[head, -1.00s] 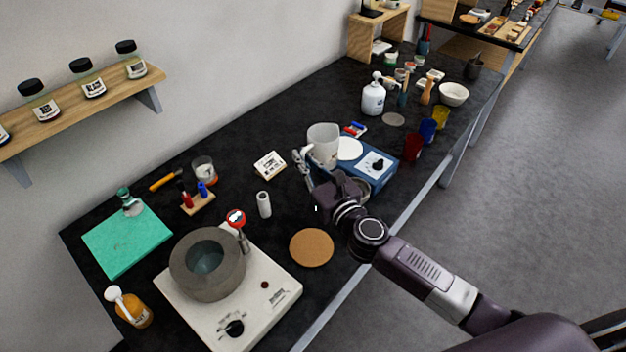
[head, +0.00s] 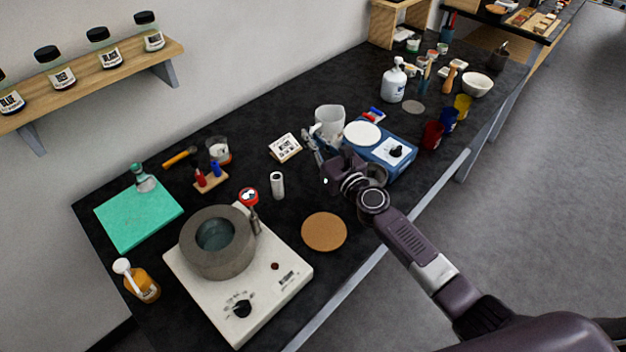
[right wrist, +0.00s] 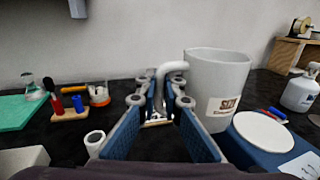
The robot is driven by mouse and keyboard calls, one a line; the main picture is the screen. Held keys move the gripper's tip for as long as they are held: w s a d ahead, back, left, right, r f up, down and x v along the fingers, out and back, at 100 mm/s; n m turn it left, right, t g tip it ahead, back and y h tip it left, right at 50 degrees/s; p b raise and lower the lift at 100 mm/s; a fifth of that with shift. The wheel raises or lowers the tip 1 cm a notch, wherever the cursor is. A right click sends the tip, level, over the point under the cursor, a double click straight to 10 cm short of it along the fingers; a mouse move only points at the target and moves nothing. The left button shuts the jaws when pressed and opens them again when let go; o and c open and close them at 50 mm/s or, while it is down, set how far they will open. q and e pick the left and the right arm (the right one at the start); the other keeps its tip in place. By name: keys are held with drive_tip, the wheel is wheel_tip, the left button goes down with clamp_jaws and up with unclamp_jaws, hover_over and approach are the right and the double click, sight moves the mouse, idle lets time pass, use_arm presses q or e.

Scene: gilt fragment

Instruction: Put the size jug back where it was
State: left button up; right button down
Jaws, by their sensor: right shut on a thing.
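The size jug (head: 329,121) is a pale grey cup-like vessel with a side handle. It is upright at the back left of the blue dial unit (head: 405,158). In the right wrist view the jug (right wrist: 218,85) shows its label facing me and its handle at the left. My right gripper (head: 312,146) is shut on the handle, and it also shows in the right wrist view (right wrist: 160,92). The unit's round white plate (head: 362,134) is bare. I cannot tell whether the jug's base touches the bench. My left gripper is not in view.
A small labelled card (head: 285,148) lies left of the jug. A white cylinder (head: 277,185) and a cork mat (head: 324,232) are nearer. A cream dial unit (head: 258,310) bears a grey stone pot (head: 228,262). A white pump bottle (head: 393,85) stands farther back.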

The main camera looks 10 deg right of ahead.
wheel_tip(320, 180, down, 13)
drive_tip(key=b, duration=1)
drive_tip(key=shift+r+b, duration=0.15)
drive_tip(key=shift+b, duration=0.2)
drive_tip(key=shift+f, duration=0.2)
drive_tip(key=c, duration=2.1)
unclamp_jaws()
drive_tip(key=shift+r, duration=0.25)
drive_tip(key=v, duration=1.2)
drive_tip(key=shift+s, duration=0.1)
